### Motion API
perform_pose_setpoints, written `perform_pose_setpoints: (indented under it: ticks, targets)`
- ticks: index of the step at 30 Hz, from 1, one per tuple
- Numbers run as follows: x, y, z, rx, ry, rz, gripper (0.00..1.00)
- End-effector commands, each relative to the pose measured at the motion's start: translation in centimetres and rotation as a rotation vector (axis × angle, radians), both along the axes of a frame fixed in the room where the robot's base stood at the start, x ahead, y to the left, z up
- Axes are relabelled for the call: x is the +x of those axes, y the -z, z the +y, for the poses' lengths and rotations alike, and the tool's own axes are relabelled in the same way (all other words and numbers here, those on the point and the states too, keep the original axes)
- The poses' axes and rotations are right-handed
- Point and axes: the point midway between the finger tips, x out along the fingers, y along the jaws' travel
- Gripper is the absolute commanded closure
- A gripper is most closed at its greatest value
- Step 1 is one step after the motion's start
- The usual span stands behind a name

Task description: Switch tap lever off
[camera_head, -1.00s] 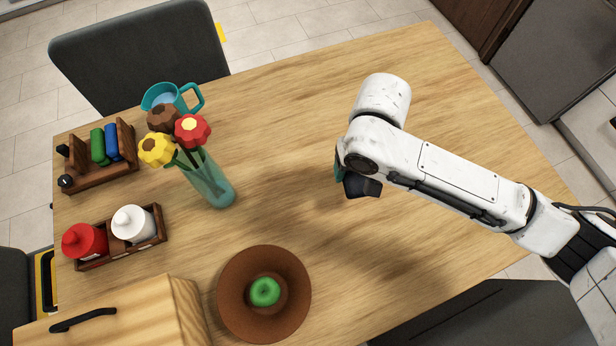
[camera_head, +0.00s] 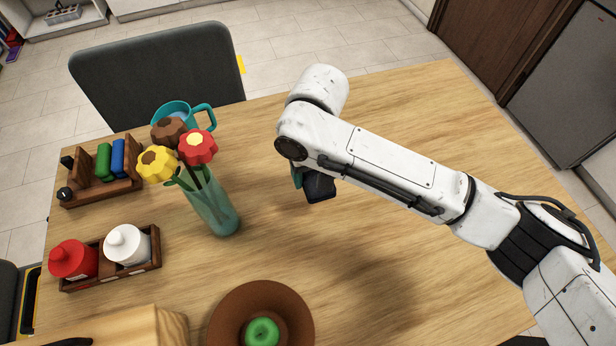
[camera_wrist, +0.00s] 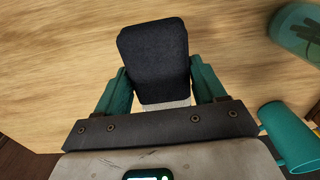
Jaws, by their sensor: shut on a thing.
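No tap or tap lever shows in any view. My gripper (camera_wrist: 160,88) has teal fingers, shut on a dark, cloth-textured block (camera_wrist: 153,52) with a pale lower part; I cannot tell what it is. In the head view the dark block (camera_head: 320,187) hangs below my white wrist, right of the flower vase. The gripper itself is mostly hidden there behind the arm. Wood grain shows behind the block in the wrist view.
The wooden table (camera_head: 420,115) is clear behind my arm. A glass vase (camera_head: 212,207) of flowers, a teal jug (camera_head: 203,112), a spice rack (camera_head: 100,190), a bottle caddy (camera_head: 150,262) and a brown bowl (camera_head: 225,315) with a green fruit stand left and front. A chair (camera_head: 160,70) is behind.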

Motion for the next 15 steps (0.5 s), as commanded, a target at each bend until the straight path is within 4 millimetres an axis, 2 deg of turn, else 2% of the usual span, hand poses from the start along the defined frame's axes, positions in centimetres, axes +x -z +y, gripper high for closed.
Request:
perform_pose_setpoints:
  ticks: [1,6,15]
  targets:
    - [0.6,1.2,0.3,-0.007,-0.001,0.003,0.65]
    - [2.5,3.6,1.2,-0.004,0.000,0.000,0.65]
    - [3.8,5.4,1.9,-0.003,0.000,0.001,0.65]
